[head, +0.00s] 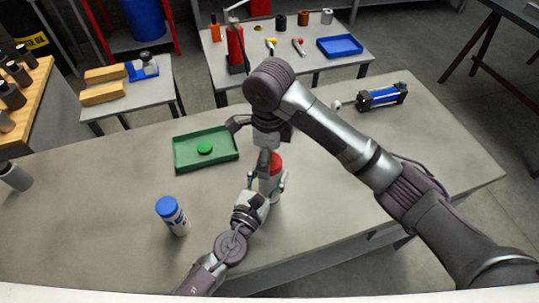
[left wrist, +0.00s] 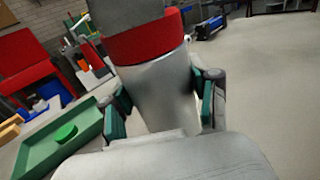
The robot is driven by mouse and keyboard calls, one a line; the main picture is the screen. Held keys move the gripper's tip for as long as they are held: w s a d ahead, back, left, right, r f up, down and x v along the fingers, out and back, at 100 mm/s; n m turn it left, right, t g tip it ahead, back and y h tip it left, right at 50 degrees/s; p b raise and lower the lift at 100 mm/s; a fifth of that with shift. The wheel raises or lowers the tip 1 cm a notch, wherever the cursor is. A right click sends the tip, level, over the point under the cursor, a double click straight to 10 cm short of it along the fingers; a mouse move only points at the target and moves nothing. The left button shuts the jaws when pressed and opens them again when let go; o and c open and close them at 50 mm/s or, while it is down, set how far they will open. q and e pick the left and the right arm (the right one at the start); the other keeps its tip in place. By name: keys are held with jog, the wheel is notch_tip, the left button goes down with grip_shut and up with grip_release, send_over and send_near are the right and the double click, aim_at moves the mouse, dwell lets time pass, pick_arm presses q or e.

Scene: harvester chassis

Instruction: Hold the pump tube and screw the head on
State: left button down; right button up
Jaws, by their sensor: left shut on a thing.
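The pump tube (left wrist: 160,92) is a silver-grey cylinder with a red collar (left wrist: 145,37). It stands about upright above the bench, and its red part shows in the head view (head: 275,163). My left gripper (head: 268,186) is shut around the tube below the collar, with green-padded fingers on both sides in the left wrist view. A dark grey piece (left wrist: 120,12) sits at the top of the collar; I cannot tell whether it is the head. My right gripper (head: 266,145) points down just above the tube top. Its fingertips are mostly hidden.
A green tray (head: 180,160) holding a green disc (head: 204,147) lies left of the tube. A white bottle with a blue cap (head: 171,212) stands at front left. A blue-and-black cylinder unit (head: 382,96) lies at back right.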

notch_tip(320, 180, up, 4)
jog(key=shift+r, duration=0.1)
jog(key=shift+c, duration=0.5)
